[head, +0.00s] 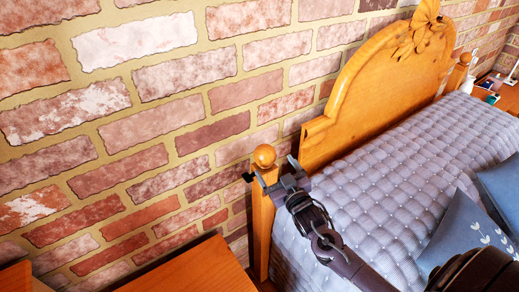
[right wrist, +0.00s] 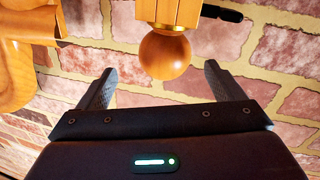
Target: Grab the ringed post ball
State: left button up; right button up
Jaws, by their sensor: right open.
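The post ball (head: 264,155) is a round orange-brown wooden knob on top of the bed's near corner post (head: 261,230). In the right wrist view the ball (right wrist: 165,62) appears upside down, with a gold ring (right wrist: 165,27) where it joins the post. My right gripper (head: 274,182) is open at the post's top, just below and right of the ball in the head view. In the right wrist view its fingers (right wrist: 161,70) stand on either side of the ball, with a gap on both sides. My left gripper is not in view.
The carved wooden headboard (head: 375,85) stands right of the post, against the brick wall (head: 160,130). A quilted grey mattress (head: 400,170) and blue pillows (head: 470,235) lie to the right. A wooden surface (head: 195,268) is at lower left. A small black item (right wrist: 222,13) shows beside the post.

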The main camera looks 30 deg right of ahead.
aim_at(265, 155)
jog(key=w, duration=0.1)
jog(key=w+p, duration=0.1)
jog(key=w, duration=0.1)
jog(key=shift+a+r, duration=0.1)
jog(key=shift+r, duration=0.25)
jog(key=w, duration=0.1)
jog(key=w+p, duration=0.1)
jog(key=shift+w+a+f, duration=0.1)
jog(key=shift+w+f, duration=0.05)
jog(key=shift+w, duration=0.15)
jog(key=shift+w+f, duration=0.1)
jog(key=shift+w, duration=0.45)
jog(key=c, duration=1)
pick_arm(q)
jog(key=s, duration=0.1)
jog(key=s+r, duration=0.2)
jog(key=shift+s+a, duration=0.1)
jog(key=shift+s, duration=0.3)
pick_arm(e)
jog(key=shift+c, duration=0.5)
